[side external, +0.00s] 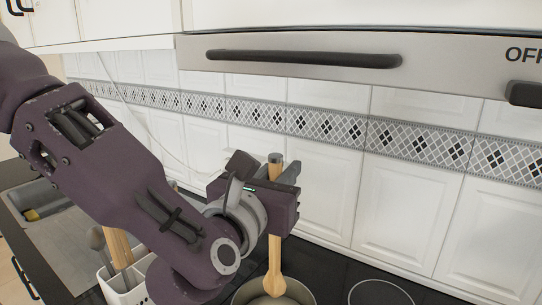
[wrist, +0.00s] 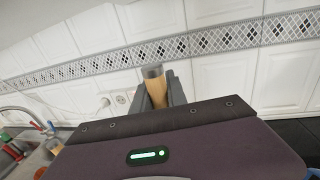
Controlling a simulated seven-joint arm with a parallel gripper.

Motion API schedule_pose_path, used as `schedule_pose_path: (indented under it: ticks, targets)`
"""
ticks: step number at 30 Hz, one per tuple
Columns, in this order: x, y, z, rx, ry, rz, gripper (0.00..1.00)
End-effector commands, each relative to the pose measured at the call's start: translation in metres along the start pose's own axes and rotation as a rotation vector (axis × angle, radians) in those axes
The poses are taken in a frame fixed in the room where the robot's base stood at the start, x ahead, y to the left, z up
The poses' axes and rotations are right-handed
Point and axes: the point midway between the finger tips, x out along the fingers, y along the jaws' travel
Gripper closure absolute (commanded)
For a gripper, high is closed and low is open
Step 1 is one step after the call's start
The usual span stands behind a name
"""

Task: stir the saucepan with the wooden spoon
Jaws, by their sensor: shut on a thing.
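The wooden spoon (side external: 274,262) is held upright by my gripper (side external: 285,175), which is shut on its handle. In the side view its lower end reaches down into the saucepan (side external: 309,294), and the spoon's tip is partly hidden inside. The saucepan is cut off by the bottom edge of the picture, so its contents are hard to see. In the wrist view the grey-capped top of the spoon handle (wrist: 154,84) stands between the fingers of my gripper (wrist: 166,94).
A white utensil holder (side external: 124,290) with other utensils stands left of the saucepan. A sink (side external: 50,215) is at the far left. A hob ring (side external: 381,293) to the right is empty. The tiled wall (side external: 400,185) is close behind, and an appliance panel (side external: 440,62) hangs above.

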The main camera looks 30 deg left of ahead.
Motion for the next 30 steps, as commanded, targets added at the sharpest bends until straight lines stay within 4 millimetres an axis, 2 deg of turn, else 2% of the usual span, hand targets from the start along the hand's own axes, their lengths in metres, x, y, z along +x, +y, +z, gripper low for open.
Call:
schedule_pose_path:
  ticks: [4,17,30]
  targets:
    - [0.0,0.001,-0.008,0.001,-0.001,0.001,1.0]
    - [0.0,0.001,-0.013,0.001,0.0,0.003,1.0]
    - [0.0,0.001,-0.057,0.002,0.001,0.003,1.0]
